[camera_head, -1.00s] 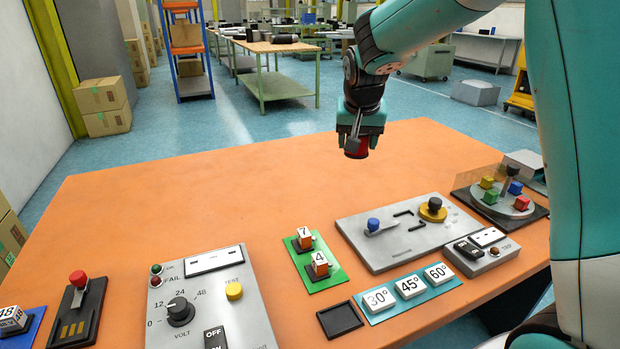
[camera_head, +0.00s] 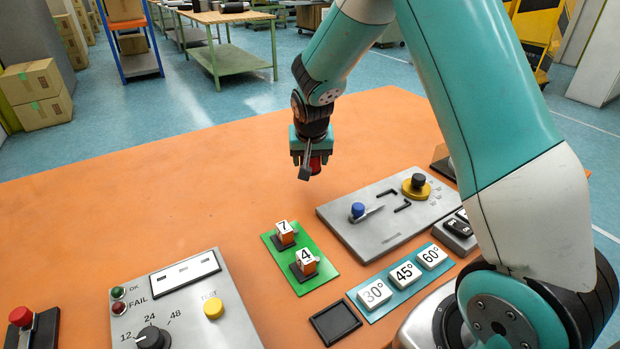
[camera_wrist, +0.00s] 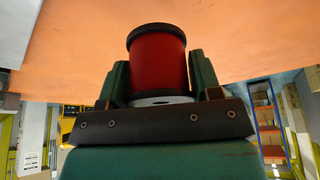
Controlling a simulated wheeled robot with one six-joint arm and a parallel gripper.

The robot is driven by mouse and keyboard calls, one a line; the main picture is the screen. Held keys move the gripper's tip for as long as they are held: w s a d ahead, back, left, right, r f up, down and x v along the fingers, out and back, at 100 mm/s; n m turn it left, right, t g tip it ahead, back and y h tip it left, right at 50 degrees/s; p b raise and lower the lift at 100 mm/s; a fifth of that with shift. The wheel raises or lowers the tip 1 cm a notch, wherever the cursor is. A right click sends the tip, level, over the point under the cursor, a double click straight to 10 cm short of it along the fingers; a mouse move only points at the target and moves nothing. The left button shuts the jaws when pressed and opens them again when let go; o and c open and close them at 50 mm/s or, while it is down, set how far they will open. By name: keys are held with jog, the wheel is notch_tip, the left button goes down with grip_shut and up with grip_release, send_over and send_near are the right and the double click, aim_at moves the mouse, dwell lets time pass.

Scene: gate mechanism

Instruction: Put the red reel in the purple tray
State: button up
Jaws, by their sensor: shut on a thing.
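My gripper (camera_head: 309,168) is shut on the red reel (camera_head: 317,163) and holds it above the orange table (camera_head: 130,215). In the wrist view the reel (camera_wrist: 157,62) stands between the two green fingers, with its black rim at the far end and a pale part near the palm. In the head view the reel is small and partly hidden by a finger. I see no purple tray in either view.
Below and right of the gripper stands a grey panel (camera_head: 345,235) with blue and yellow knobs. A green board (camera_head: 322,283) with numbered blocks, angle tiles (camera_head: 405,272), a small black tray (camera_head: 335,322) and a volt panel (camera_head: 180,290) lie nearer. The table's far left is clear.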

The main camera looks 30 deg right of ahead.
aim_at(310, 185)
jog(key=shift+f, duration=3.1)
jog(key=shift+f, duration=0.15)
jog(key=o, duration=1)
jog(key=shift+o, duration=0.2)
